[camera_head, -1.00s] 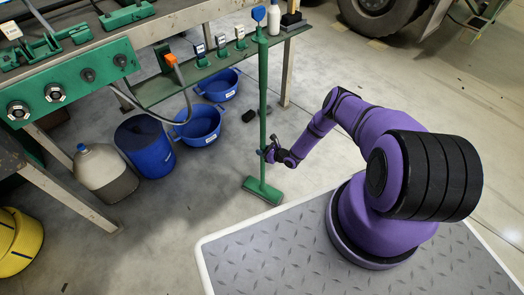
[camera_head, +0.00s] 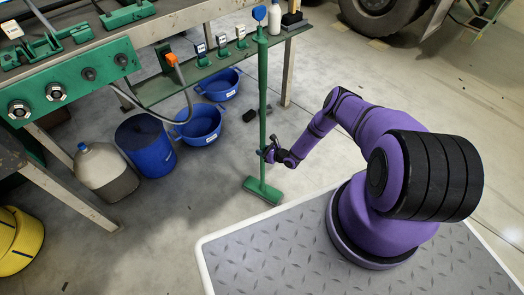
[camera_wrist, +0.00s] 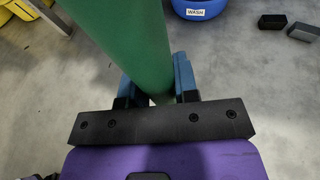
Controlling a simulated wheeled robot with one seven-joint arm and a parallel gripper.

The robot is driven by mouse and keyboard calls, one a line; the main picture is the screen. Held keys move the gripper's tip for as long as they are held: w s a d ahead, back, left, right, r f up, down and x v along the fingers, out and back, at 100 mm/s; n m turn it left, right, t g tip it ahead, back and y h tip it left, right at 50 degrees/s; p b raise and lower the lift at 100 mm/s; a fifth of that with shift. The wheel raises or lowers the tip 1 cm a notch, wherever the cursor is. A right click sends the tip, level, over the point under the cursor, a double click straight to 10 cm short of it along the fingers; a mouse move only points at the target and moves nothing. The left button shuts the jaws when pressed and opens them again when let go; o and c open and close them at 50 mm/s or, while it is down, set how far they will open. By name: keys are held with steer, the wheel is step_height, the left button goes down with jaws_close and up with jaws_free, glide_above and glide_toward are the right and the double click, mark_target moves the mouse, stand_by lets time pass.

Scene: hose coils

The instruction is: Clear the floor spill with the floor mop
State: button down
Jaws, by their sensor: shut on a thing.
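The floor mop (camera_head: 263,110) has a long green handle with a blue top and a flat green head (camera_head: 263,190). It stands upright in the head view, its head at or just above the concrete floor; I cannot tell which. My gripper (camera_head: 268,154) is shut on the lower part of the handle. In the wrist view the blue fingers of my gripper (camera_wrist: 157,84) sit on both sides of the green handle (camera_wrist: 125,40), which hides part of the floor. I cannot make out a distinct spill on the floor in either view.
A workbench with a green shelf (camera_head: 160,88) stands close to the upper handle. Blue tubs (camera_head: 200,127), a blue drum (camera_head: 147,143), a jug (camera_head: 105,172) and a yellow container (camera_head: 18,240) line the left. Small black blocks (camera_wrist: 272,22) lie behind. Floor left of the mop head is clear.

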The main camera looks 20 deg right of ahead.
steer(key=shift+s+a, duration=0.2)
steer(key=shift+a, duration=0.5)
steer(key=shift+s+a, duration=0.2)
steer(key=shift+a, duration=0.6)
steer(key=shift+s+a, duration=0.25)
steer(key=shift+a, duration=0.45)
steer(key=shift+s+a, duration=0.25)
steer(key=shift+a, duration=0.5)
steer(key=shift+s+a, duration=0.25)
steer(key=shift+a, duration=0.45)
steer(key=shift+s+a, duration=0.25)
steer(key=shift+a, duration=0.55)
steer(key=shift+s+a, duration=0.25)
steer(key=shift+a, duration=0.45)
steer(key=shift+s+a, duration=0.25)
steer(key=shift+a, duration=0.55)
